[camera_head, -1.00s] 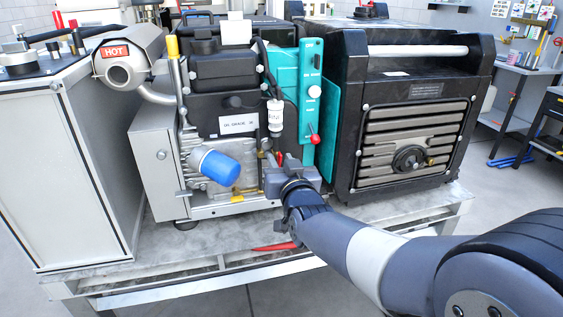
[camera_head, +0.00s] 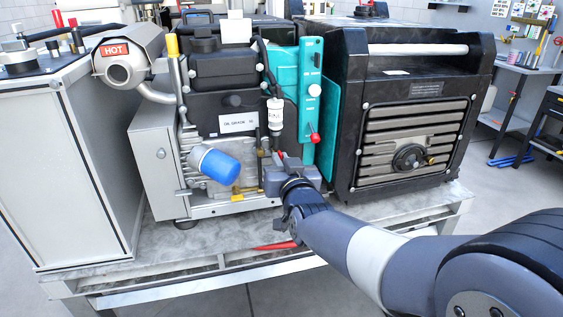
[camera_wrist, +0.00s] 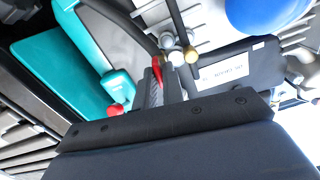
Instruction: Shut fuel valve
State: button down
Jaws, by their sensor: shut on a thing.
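The fuel valve's red lever (camera_wrist: 157,82) shows in the wrist view between my gripper's dark fingers. Metal and brass fittings with pipes (camera_wrist: 178,52) sit just beyond it. My gripper (camera_wrist: 160,88) is shut on the red lever. In the head view my gripper (camera_head: 273,164) is low at the front of the engine, right of the blue filter (camera_head: 220,166) and below the white inline filter (camera_head: 275,113). The gripper body hides most of the valve there, so the lever's exact angle is hard to tell.
A teal panel (camera_head: 309,95) with a red-tipped lever (camera_head: 314,138) stands close to the gripper's right. The black generator housing (camera_head: 352,120) is further right. A HOT-marked exhaust (camera_head: 125,72) is at left. A red tool (camera_head: 276,246) lies on the bench's front edge.

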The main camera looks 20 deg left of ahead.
jog(key=shift+f, duration=0.1)
jog(key=shift+w+d+f+m+b, duration=0.1)
jog(key=shift+m+b, duration=3.4)
jog(key=shift+m, duration=0.6)
jog(key=shift+d+m+b, duration=0.1)
jog(key=shift+m+b, duration=3.4)
jog(key=shift+m, duration=0.6)
jog(key=c, duration=1.6)
grip_release()
